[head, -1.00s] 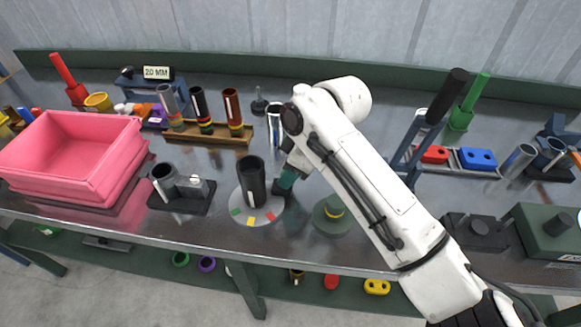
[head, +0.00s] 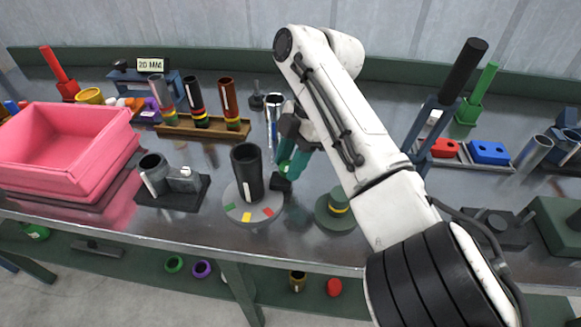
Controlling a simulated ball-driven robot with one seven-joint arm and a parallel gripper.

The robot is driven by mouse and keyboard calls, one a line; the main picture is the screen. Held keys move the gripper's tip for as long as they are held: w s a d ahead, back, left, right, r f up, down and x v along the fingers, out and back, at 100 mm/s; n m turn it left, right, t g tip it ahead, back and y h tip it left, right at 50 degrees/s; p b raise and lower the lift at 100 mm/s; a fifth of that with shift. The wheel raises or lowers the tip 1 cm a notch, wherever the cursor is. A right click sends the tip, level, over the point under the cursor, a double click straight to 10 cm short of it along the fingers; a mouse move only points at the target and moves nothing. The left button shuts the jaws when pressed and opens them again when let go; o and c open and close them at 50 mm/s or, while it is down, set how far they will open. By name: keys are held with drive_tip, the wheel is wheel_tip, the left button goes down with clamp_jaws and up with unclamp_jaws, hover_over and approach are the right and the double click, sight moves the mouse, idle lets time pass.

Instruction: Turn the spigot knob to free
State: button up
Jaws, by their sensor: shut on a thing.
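A pale mark low on the cylinder's front sits roughly above the yellow patch. A small black block, which looks like the spigot knob (head: 280,184), is at the cylinder's right side. My gripper (head: 285,171), with teal fingers, comes down from above right and is shut at this block. The fingertips are partly hidden, so the exact contact is not clear.
A dark block with a grey tube (head: 153,170) is on the left, beside a pink crate (head: 60,190). Several tubes stand in a wooden rack (head: 200,128) behind. The table's front edge is close.

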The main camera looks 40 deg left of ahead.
drive_tip(key=shift+n+h+b, duration=0.3)
drive_tip(key=shift+n+b, duration=0.2)
drive_tip(key=shift+n, duration=0.1)
drive_tip(key=o, duration=1)
drive_tip(key=shift+o, duration=0.2)
